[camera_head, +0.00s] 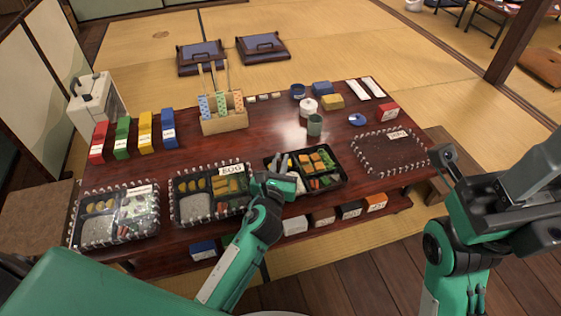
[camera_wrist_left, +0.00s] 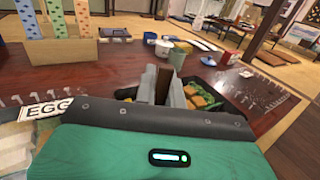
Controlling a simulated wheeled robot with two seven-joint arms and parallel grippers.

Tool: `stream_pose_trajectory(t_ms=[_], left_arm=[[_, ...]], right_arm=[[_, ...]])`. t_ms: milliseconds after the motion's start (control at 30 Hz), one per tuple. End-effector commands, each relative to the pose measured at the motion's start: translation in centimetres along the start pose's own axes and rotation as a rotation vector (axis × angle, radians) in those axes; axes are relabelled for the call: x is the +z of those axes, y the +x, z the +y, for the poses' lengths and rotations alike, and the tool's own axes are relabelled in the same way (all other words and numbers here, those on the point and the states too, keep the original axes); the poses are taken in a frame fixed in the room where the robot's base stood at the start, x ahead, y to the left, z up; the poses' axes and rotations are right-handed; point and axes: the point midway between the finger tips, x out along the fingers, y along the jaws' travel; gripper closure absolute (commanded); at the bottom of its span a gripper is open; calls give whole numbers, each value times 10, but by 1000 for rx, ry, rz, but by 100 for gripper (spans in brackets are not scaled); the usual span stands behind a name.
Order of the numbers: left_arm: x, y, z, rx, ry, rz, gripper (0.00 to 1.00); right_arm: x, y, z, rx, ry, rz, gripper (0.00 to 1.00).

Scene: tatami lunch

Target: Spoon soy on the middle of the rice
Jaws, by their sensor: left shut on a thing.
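My left gripper (camera_head: 283,183) is over the left side of the black bento box (camera_head: 345,183) at the table's front middle. In the left wrist view its grey fingers (camera_wrist_left: 163,88) are closed around a narrow dark brown thing, too little shown to name. The left part of this box is hidden by the gripper, so I cannot tell whether rice lies there. Pale rice (camera_head: 195,207) fills the front left of the EGG box, and more rice (camera_head: 97,228) lies in the far-left box. No soy can be made out. My right gripper (camera_head: 446,158) hangs at the right; its jaws are unclear.
A green cup (camera_head: 315,126), a white pot (camera_head: 308,107) and a blue bowl (camera_head: 298,92) stand behind the box. A wooden holder (camera_head: 224,124) with patterned packets stands back left, beside coloured upright boxes (camera_head: 145,139).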

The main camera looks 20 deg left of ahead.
Motion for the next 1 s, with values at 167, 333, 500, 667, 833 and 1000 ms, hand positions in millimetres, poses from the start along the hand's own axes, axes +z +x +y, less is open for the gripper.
stream_pose_trajectory(t_ms=[167,333,500,667,833,1000], left_arm=[[-4,0,0,0,0,0,100],[-3,1,-1,0,0,0,100],[-2,4,-7,0,-2,1,100],[-1,8,-14,1,-1,1,100],[-1,11,-19,0,-1,1,100],[-1,11,-19,0,0,1,100]], right_arm=[[0,-2,0,0,0,0,64],[0,-2,0,0,0,0,64],[0,-1,0,0,0,0,64],[0,0,0,0,0,0,64],[0,0,0,0,0,0,64],[0,0,0,0,0,0,64]])
